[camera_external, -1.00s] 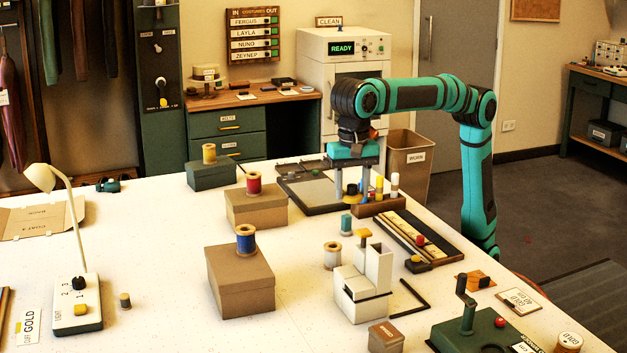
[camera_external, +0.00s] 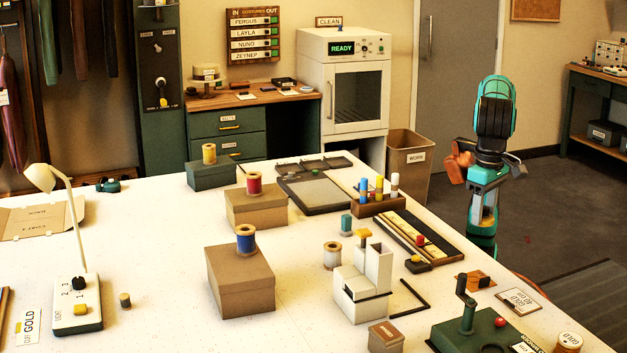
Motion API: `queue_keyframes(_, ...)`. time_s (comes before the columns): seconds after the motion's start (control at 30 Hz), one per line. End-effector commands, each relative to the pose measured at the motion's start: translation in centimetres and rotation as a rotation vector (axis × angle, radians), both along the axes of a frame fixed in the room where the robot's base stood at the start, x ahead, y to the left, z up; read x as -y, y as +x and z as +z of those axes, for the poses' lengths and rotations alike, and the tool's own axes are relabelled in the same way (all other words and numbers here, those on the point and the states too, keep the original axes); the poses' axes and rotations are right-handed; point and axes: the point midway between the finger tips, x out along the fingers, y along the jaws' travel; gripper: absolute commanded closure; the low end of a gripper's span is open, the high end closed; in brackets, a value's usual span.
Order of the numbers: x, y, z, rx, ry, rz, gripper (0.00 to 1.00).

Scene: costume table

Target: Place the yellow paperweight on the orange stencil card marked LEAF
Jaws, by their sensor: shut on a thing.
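My gripper (camera_external: 486,221) is in the air beyond the table's right edge, in front of my own arm. It is shut on a small yellow piece, which I take to be the yellow paperweight (camera_external: 489,212); the fingers partly hide it. An orange card (camera_external: 466,279) lies flat near the table's right edge, below my gripper in the picture. It has a dark shape on it, and no word on it is readable. I take it to be the LEAF stencil card.
A green cranked device (camera_external: 475,333) stands in front.

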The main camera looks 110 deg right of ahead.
Motion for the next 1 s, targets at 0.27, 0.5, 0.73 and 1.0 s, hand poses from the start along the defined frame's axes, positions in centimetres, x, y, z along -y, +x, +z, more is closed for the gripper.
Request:
queue_keyframes(0.27, -0.2, -0.6, -4.1, 0.000, 0.000, 0.011, 0.85)
queue_keyframes(0.5, -0.2, -0.5, -7.3, -0.001, -0.001, 0.010, 0.85)
queue_keyframes(0.73, -0.2, -0.5, -10.6, 0.000, 0.000, 0.009, 0.85)
queue_keyframes(1.0, -0.2, -0.5, -12.5, -0.001, 0.000, 0.009, 0.85)
